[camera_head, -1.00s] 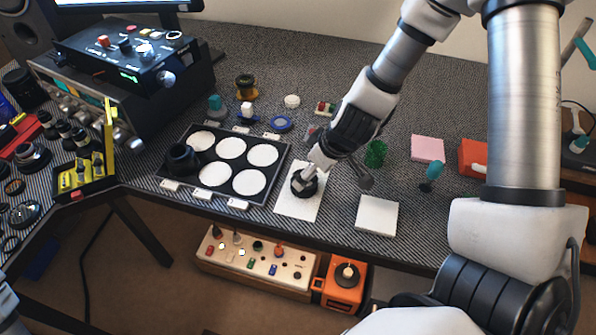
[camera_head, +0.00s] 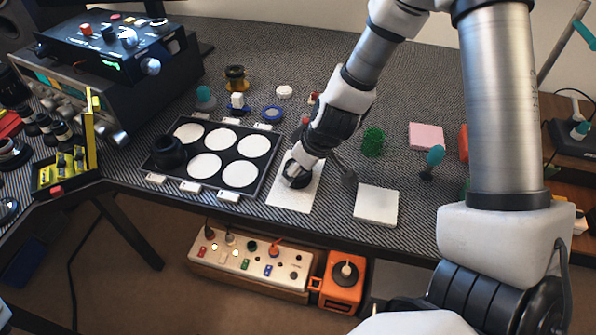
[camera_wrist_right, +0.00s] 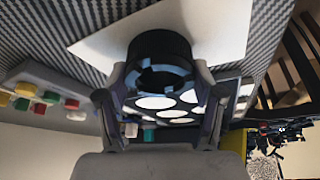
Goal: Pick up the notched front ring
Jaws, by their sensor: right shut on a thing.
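The notched front ring (camera_wrist_right: 160,46) is a short black ring with notches along its inner edge. In the right wrist view it sits between the two fingers of my right gripper (camera_wrist_right: 160,78), which is shut on it. I cannot tell whether the ring still touches the sheet. My left gripper is out of view.
A black tray (camera_head: 262,183) with several white discs lies left of the sheet, a black cylinder (camera_head: 168,152) in its corner. A white pad (camera_head: 376,205), green piece (camera_head: 373,141) and pink block (camera_head: 426,136) lie right. The table's front edge is close.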

